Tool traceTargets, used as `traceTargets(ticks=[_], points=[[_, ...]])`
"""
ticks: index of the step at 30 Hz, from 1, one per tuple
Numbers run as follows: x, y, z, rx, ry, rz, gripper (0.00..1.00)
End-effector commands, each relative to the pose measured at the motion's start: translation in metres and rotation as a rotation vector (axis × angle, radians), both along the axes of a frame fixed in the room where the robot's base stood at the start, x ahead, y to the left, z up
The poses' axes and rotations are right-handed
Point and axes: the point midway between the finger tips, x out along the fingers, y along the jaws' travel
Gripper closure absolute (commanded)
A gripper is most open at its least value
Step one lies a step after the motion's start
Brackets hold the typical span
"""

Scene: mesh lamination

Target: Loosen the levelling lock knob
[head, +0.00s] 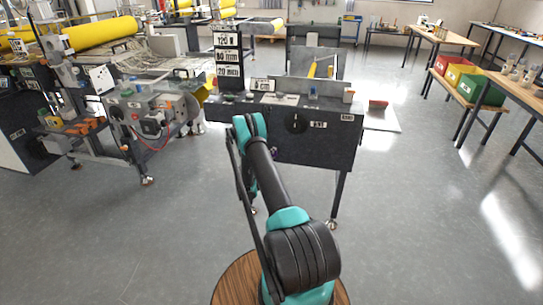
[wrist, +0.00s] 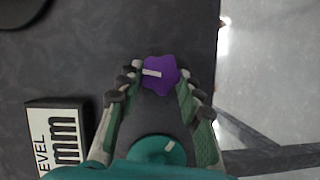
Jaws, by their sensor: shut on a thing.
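A purple lobed knob (wrist: 160,76) with a white pointer mark sits on a dark grey surface (wrist: 165,25) in the wrist view. My gripper (wrist: 160,84) is shut on this knob, with one fingertip at its left and one at its right. A small purple patch also shows beside my arm in the head view (head: 274,153). The gripper itself is hidden behind my arm there. A white label (wrist: 57,135) reading "LEVEL" and "mm" lies left of the fingers. The white mark on the knob points roughly left.
A teal round piece (wrist: 157,151) with a pale mark shows between the finger bases. The dark surface ends at right, with grey floor (wrist: 270,70) beyond. In the head view, a roller machine (head: 150,110) stands left of the dark bench (head: 330,140).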

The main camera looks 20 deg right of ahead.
Motion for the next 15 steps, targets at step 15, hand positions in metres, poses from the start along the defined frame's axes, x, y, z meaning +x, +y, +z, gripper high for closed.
traceTargets(ticks=[15], points=[[-0.0006, 0.001, 0.0005, -0.04, 0.027, 0.001, 0.93]])
